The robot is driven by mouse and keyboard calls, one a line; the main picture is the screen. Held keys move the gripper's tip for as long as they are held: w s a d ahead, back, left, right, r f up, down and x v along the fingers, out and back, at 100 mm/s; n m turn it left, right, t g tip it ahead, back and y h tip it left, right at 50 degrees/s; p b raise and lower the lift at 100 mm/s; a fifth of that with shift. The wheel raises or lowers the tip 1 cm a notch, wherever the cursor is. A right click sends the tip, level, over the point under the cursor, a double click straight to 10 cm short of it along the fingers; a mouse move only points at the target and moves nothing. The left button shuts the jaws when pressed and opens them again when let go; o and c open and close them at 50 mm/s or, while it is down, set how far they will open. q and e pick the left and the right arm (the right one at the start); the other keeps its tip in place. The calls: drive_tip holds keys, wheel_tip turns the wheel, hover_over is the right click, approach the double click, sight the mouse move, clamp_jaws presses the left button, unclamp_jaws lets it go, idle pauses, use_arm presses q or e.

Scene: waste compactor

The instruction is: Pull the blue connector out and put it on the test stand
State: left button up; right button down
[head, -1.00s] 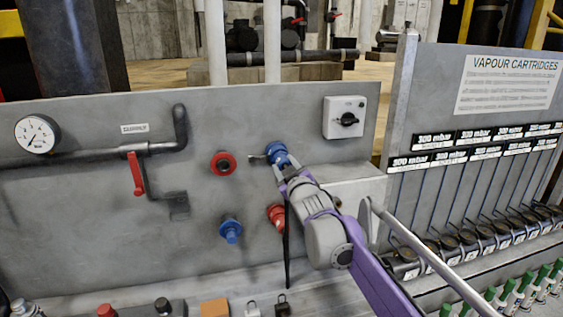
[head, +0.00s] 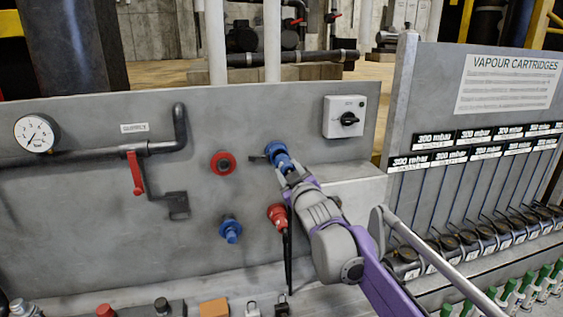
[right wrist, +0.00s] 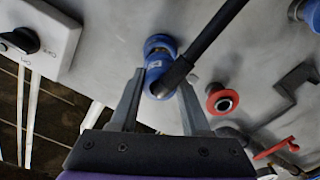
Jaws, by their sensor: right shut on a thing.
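The blue connector (head: 282,161) is at the upper middle of the grey panel. My right gripper (head: 292,178) is shut on it, below and right of the blue socket (head: 273,148). In the right wrist view the blue body (right wrist: 158,48) shows between and beyond the two fingertips. A black hose (right wrist: 208,47) runs from the connector, crossing in front of the right-hand finger. I cannot tell whether connector and socket are apart. Nothing in view is clearly marked as the test stand. My left gripper is not in view.
A red connector (head: 278,215) sits just below my right gripper, and another blue fitting (head: 230,229) is lower left. A red round fitting (head: 223,163) is left of the socket. A black rotary switch (head: 345,117) is upper right. A metal rail (head: 435,259) runs close to my arm.

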drive_tip(key=shift+v, duration=1.25)
